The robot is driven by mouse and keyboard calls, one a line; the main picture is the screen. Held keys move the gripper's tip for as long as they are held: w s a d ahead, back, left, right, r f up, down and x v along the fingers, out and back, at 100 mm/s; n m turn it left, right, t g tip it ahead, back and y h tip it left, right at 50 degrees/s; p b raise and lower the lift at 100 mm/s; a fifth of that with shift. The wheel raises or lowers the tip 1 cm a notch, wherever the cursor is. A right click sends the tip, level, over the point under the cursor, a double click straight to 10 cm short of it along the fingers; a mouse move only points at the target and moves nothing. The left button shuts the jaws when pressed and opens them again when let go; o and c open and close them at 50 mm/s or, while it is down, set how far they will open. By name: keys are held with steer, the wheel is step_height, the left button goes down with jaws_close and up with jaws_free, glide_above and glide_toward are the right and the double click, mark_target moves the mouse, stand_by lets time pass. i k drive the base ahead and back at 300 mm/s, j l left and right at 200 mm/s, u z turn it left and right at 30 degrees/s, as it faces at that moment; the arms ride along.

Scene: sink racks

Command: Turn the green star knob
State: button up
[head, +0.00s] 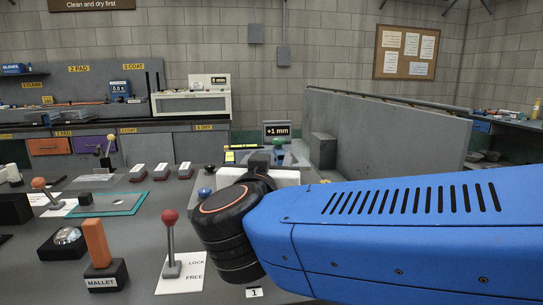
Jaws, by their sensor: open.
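A small green knob (278,144) shows in the head view, in front of the little screen that reads "+1 mm". It is small in the picture, and its star shape cannot be made out clearly. My gripper (259,161) is at the end of my blue arm, beyond the black wrist, pointing away from the camera. It appears just left of and below the green knob in the picture. The wrist and arm hide most of it and the bench below. I cannot tell whether it touches anything; nothing is seen held.
A red-ball lever (169,235) stands on a LOCK/FREE card left of my wrist. A blue knob (205,192) and a dark knob (210,168) are close to the wrist. A mallet (97,245) stands front left. A grey partition (390,135) rises behind the arm.

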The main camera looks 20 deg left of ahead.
mark_target(278, 141)
steer(key=k+j+z, duration=0.2)
steer(key=j, duration=0.25)
steer(key=k+j+z, duration=0.2)
steer(key=j, duration=0.2)
steer(key=k+j+z, duration=0.2)
steer(key=j, duration=0.2)
steer(key=i, duration=0.05)
